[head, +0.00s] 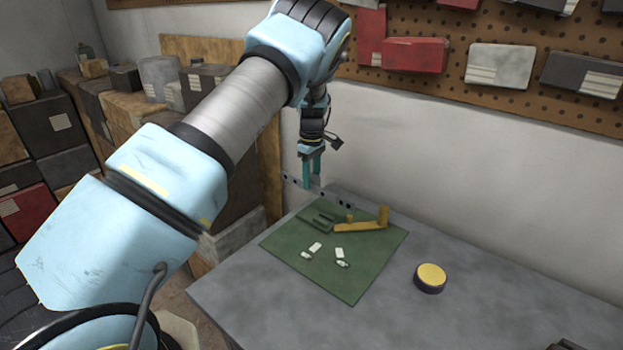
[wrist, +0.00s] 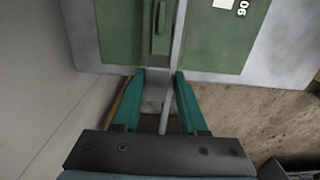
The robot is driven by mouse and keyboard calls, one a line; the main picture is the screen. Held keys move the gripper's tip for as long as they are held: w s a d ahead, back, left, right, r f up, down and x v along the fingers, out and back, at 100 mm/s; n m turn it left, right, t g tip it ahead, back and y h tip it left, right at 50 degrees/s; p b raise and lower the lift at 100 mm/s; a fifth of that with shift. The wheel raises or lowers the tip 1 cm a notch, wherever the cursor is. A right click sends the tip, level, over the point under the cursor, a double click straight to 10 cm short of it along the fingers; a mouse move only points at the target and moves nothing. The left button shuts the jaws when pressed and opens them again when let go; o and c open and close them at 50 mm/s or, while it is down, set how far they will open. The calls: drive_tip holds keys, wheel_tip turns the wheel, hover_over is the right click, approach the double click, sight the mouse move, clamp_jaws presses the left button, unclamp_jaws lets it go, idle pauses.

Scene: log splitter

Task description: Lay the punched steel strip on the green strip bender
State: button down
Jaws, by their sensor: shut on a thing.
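My gripper (head: 312,182) is shut on the punched steel strip (head: 331,195), a thin grey bar with dark holes. It holds the strip near the back left corner of the bench, beyond the green strip bender (head: 352,282). The bender is a flat green plate with a raised green block and a yellow lever (head: 358,227) at its back. In the wrist view the strip (wrist: 177,45) runs from between the teal fingertips (wrist: 160,74) across the view of the green plate (wrist: 114,45), beside the raised block. I cannot tell whether strip and bender touch.
The grey bench (head: 470,285) carries a round yellow-topped puck (head: 431,277) right of the bender. A white wall stands close behind the bench. Boxes (head: 150,120) are stacked at left.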

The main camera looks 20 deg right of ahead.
drive_tip(key=b, duration=0.4)
hover_over(311, 212)
drive_tip(key=shift+w+d+f, duration=0.1)
drive_tip(key=shift+f, duration=3.8)
drive_tip(key=shift+f+b, duration=0.55)
drive_tip(key=shift+f, duration=0.05)
drive_tip(key=shift+c, duration=1.8)
unclamp_jaws()
wheel_tip(311, 212, up, 11)
drive_tip(key=b, duration=0.2)
drive_tip(key=shift+f+b, duration=0.1)
drive_tip(key=shift+b, duration=0.3)
